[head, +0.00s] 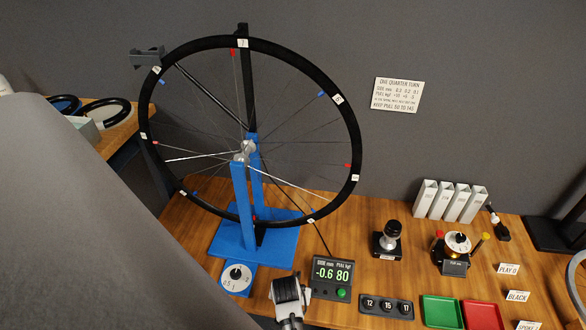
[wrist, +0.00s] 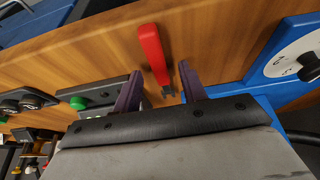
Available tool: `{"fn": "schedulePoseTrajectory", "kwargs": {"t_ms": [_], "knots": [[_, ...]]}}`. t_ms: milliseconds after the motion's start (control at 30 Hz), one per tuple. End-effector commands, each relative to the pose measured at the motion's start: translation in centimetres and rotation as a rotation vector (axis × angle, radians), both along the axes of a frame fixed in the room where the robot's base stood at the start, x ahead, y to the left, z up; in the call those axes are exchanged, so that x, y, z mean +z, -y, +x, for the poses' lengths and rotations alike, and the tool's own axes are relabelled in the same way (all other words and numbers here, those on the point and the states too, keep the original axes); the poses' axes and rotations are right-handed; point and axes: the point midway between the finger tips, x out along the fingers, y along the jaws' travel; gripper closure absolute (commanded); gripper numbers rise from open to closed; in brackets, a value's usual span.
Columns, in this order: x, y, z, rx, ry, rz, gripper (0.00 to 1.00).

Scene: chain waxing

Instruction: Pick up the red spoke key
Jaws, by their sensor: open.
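The red spoke key (wrist: 152,50) lies on the wooden bench in the wrist view, its red handle pointing away and its grey slotted end toward me. My gripper (wrist: 160,76) is open, with one dark finger on each side of the key's slotted end. The fingers do not appear to touch the key. In the head view my gripper (head: 288,293) is low over the bench, between the blue dial box and the green-lit display. I cannot make out the key in the head view.
The spoked wheel (head: 352,118) stands in a blue truing stand (head: 238,225) behind my gripper. The dial box (head: 236,281) is left of it, the display (head: 331,278) right. Farther right are the numbered block (head: 386,317), green tray (head: 441,312) and red tray (head: 482,315).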

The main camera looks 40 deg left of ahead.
Motion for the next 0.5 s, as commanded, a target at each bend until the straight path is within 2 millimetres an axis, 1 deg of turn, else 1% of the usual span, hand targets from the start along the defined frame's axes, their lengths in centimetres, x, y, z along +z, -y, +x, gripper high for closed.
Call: {"fn": "schedulePoseTrajectory", "kwargs": {"t_ms": [133, 500], "knots": [[-0.63, -0.13, 0.16, 0.0, 0.0, 0.0, 0.58], [-0.67, -0.1, 0.18, 0.0, 0.0, 0.0, 0.58]]}}
